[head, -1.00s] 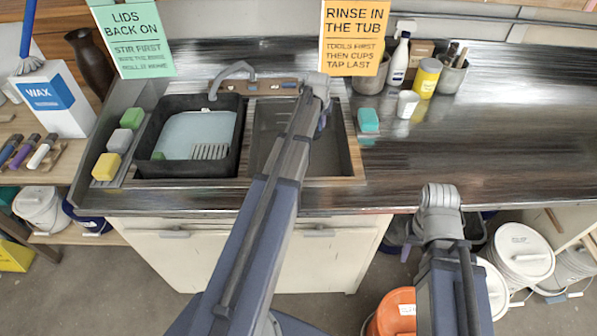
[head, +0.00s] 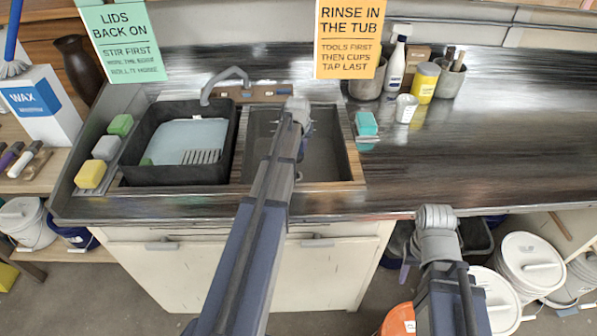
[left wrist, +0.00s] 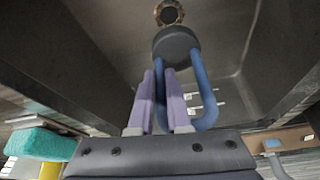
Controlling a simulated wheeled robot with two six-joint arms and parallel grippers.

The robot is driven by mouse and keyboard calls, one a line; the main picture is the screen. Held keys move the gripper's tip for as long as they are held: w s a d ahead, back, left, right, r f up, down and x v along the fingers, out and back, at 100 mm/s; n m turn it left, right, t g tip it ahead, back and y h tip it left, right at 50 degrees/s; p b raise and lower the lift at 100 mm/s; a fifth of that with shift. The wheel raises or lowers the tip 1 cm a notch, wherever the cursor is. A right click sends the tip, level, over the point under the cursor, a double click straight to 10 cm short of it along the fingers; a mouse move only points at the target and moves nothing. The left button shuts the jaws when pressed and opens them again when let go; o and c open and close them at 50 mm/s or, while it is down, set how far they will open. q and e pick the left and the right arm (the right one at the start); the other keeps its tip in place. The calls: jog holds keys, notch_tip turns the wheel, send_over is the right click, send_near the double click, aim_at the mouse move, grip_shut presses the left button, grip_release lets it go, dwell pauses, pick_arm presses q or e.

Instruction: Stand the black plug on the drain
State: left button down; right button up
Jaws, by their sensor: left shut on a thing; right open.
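The black plug (left wrist: 176,42) hangs by its blue loop handle (left wrist: 205,95) between the lavender fingers of my left gripper (left wrist: 162,95). The brass-coloured drain (left wrist: 169,12) shows just beyond the plug in the left wrist view, on the grey basin floor. The plug appears above the floor and slightly off the drain; the exact gap is unclear. In the head view my left gripper (head: 298,112) is over the right-hand basin (head: 325,150), and its arm hides the plug and drain. My right gripper (head: 437,218) is by the counter's front edge, open, its fingers not clearly seen.
The left basin holds a black tub (head: 180,176). A tap (head: 225,80) stands behind. The counter (head: 480,150) to the right is mostly clear.

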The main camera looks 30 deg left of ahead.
aim_at(301, 161)
pick_arm(q)
jog(key=shift+f+b, duration=4.25)
jog(key=shift+f, duration=0.4)
jog(key=shift+f, duration=0.1)
jog(key=c, duration=0.9)
grip_release()
jog(key=p+v, duration=1.1)
jog(key=v, duration=0.1)
